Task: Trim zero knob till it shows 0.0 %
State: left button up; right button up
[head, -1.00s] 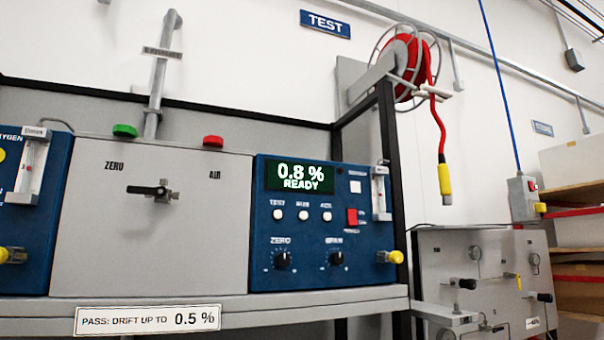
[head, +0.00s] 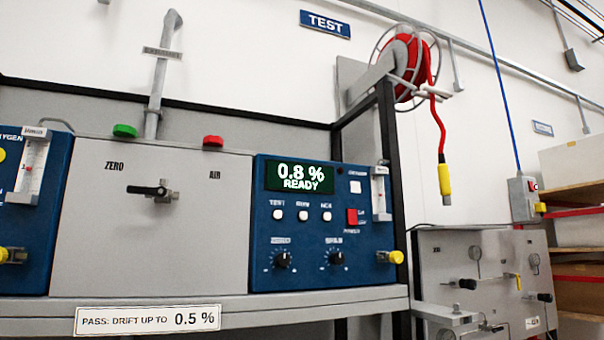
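The blue analyser panel (head: 300,232) stands on the bench at the centre of the head view. Its green display (head: 300,176) reads 0.8 % READY. The black zero knob (head: 283,260) is at the lower left of this panel, with tick marks around it. The similar span knob (head: 337,258) is to its right. Neither of my grippers shows in the head view, and nothing touches the knobs.
A grey panel (head: 110,240) with a black valve handle (head: 155,191) at ZERO/AIR is on the left. A yellow knob (head: 396,257) sticks out at the panel's right edge. A red hose with a yellow end (head: 444,179) hangs to the right. The space before the panel is clear.

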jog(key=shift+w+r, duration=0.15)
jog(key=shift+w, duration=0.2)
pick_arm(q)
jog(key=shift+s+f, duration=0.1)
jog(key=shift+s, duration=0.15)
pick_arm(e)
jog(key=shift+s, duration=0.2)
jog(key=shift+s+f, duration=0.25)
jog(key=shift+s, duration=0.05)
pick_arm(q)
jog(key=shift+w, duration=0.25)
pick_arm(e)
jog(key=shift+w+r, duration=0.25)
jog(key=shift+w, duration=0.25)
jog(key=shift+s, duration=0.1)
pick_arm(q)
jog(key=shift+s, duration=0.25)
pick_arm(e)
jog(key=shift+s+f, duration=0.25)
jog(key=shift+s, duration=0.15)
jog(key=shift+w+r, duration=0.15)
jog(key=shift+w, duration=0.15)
